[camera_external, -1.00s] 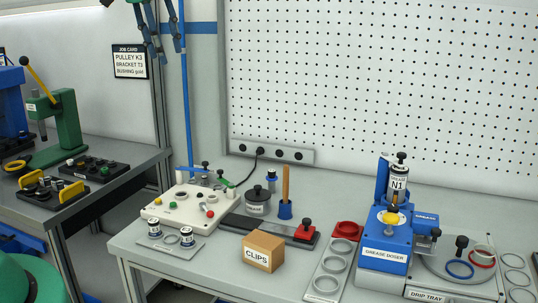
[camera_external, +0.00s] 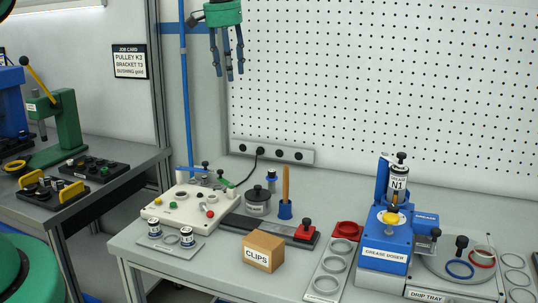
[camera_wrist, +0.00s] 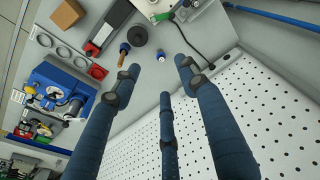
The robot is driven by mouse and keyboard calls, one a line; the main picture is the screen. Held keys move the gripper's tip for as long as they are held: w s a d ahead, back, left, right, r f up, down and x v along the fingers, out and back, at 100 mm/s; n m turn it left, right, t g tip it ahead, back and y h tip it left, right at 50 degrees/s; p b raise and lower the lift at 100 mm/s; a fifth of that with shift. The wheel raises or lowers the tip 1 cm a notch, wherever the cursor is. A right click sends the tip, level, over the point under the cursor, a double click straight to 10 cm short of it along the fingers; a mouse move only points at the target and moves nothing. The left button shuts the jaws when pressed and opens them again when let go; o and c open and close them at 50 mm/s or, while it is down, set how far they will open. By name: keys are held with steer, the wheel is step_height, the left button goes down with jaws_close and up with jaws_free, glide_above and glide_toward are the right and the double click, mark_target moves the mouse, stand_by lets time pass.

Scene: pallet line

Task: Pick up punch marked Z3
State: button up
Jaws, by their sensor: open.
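I cannot make out a Z3 mark on anything, so I cannot tell which thing is the punch. My gripper (camera_external: 228,77) is open and empty, with blue-grey fingers hanging high in front of the pegboard. In the wrist view its fingers (camera_wrist: 158,72) are spread and hold nothing. Below, on the bench, a small blue and white piece (camera_external: 271,178) stands behind a wooden-handled tool (camera_external: 286,185) with a blue foot. The small piece (camera_wrist: 162,56) also shows between the fingers in the wrist view.
The bench holds a cream fixture (camera_external: 184,207), a dark lidded pot (camera_external: 258,204), a CLIPS box (camera_external: 263,251), a dark rail with a red clamp (camera_external: 305,233) and a blue grease doser (camera_external: 385,246). The pegboard (camera_external: 380,80) rises behind. A green press (camera_external: 66,125) stands at left.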

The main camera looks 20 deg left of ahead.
steer(key=w+d+f+g+p, duration=0.15)
steer(key=w+d+f, duration=0.25)
steer(key=w+f, duration=0.55)
steer(key=p, duration=0.3)
glide_above(272, 170)
step_height(272, 170, down, 12)
steer(key=r, duration=0.1)
steer(key=shift+s+f, duration=0.15)
steer(key=shift+f, duration=0.1)
steer(key=shift+f, duration=0.15)
steer(key=shift+f+p, duration=0.4)
steer(key=shift+f, duration=3.7)
steer(key=shift+f, duration=0.15)
steer(key=shift+f+p, duration=0.6)
steer(key=shift+f, duration=1.85)
steer(key=shift+c, duration=0.3)
